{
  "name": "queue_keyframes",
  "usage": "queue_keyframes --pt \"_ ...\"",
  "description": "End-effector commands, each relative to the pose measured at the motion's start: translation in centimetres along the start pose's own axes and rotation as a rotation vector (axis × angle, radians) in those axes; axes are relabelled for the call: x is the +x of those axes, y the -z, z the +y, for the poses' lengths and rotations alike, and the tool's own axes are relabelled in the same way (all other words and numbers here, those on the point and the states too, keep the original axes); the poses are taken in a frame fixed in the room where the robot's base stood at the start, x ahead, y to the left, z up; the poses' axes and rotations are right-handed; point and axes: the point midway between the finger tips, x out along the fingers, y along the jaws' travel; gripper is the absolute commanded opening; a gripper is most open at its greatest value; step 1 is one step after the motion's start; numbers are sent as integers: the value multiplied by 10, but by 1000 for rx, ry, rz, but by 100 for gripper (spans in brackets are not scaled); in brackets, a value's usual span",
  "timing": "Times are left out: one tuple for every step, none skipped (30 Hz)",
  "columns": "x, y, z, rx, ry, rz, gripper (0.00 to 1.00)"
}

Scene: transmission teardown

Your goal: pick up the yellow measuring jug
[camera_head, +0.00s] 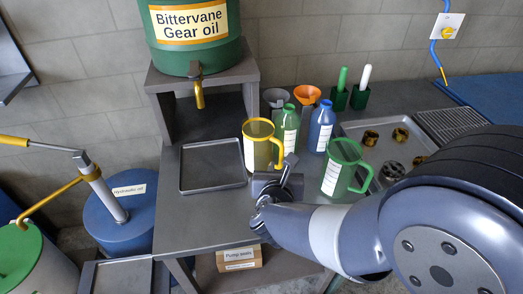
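The yellow measuring jug (258,146) stands upright on the workbench, with a yellow rim and a yellow handle on its right side. It looks see-through with a white label. My gripper (284,172) is just in front of the jug's lower right, near the handle's lower end. The fingers are small and partly hidden by the wrist, so I cannot tell whether they touch the handle or how far apart they are.
A green jug (338,168) stands close right of my gripper. A green bottle (287,130), a blue bottle (321,128) and funnels (306,94) stand behind. An empty tray (212,187) lies left. A parts tray (358,125) is at right.

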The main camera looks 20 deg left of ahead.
Motion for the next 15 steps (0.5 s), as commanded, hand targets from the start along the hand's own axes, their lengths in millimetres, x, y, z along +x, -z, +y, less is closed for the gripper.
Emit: queue_keyframes --pt "3 1 0 0 2 2 22" --pt "5 0 -1 1 1 2 22" --pt "6 0 -1 1 1 1 22" --pt "8 0 -1 1 1 1 22" --pt "9 -1 -1 0 2 1 22" --pt "13 -1 -1 0 2 1 22" --pt "16 -1 -2 0 3 2 22" --pt "19 -1 -2 -1 3 2 22" --pt "24 -1 -3 -1 4 3 22" --pt "28 -2 -3 -1 4 2 22" --pt "32 -2 -3 0 4 2 22" --pt "37 -2 -4 -2 3 3 22" --pt "41 -2 -4 0 3 3 22" --pt "44 -2 -4 0 3 2 22" --pt "48 -2 -3 -1 2 2 22"
